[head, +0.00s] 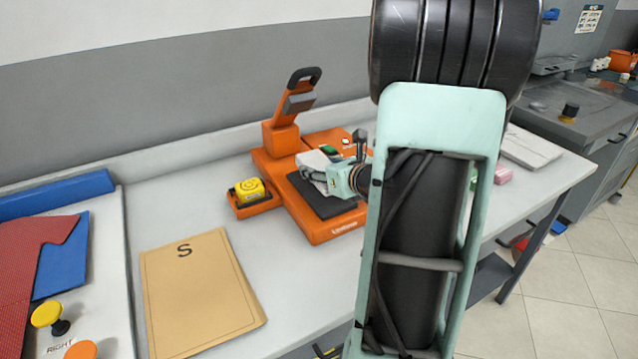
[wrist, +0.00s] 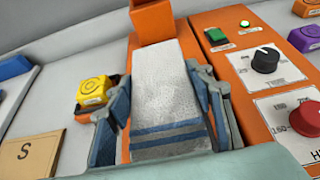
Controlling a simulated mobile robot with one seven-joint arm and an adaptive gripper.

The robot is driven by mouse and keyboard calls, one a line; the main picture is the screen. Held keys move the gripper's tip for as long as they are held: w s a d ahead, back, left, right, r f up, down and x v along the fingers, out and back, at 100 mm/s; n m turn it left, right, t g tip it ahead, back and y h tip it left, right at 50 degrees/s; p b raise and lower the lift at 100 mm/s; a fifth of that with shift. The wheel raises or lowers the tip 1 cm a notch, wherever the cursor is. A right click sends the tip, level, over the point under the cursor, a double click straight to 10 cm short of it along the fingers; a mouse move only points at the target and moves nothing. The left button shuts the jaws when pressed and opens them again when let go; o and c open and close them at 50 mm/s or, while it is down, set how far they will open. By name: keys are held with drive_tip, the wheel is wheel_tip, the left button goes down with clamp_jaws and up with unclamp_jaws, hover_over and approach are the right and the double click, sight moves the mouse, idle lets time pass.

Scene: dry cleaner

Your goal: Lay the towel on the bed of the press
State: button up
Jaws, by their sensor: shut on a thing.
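The orange press (head: 335,232) stands on the white table, with its upper arm (head: 297,98) raised. Its dark bed (head: 323,198) is in front of that arm. A white towel (wrist: 168,92) with blue-grey stripes is between the fingers of my gripper (wrist: 168,118) in the wrist view. In the head view the towel (head: 314,158) shows as a small pale patch over the bed. My gripper (head: 322,178) is shut on it, just above or at the bed. I cannot tell whether the towel touches the bed. My arm hides the right part of the press.
A yellow tape-measure-like block (head: 250,190) sits in an orange side tray. A tan board marked S (head: 200,290) lies at the left front. The press panel has a dark dial (wrist: 265,59) and a green switch (wrist: 216,35). White table (head: 200,215) is bare between board and press.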

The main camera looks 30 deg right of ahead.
drive_tip(key=shift+w+f+b, duration=0.15)
drive_tip(key=shift+f+b, duration=0.45)
drive_tip(key=shift+f, duration=0.3)
drive_tip(key=shift+w+f+b, duration=0.15)
drive_tip(key=shift+f+b, duration=0.4)
drive_tip(key=shift+f, duration=0.35)
drive_tip(key=shift+f, duration=0.2)
drive_tip(key=o, duration=1.2)
drive_tip(key=shift+c, duration=0.2)
drive_tip(key=shift+r, duration=0.25)
drive_tip(key=shift+s+r, duration=0.1)
drive_tip(key=shift+s, duration=0.25)
drive_tip(key=p+v, duration=0.1)
drive_tip(key=v, duration=1)
drive_tip(key=shift+s, duration=0.2)
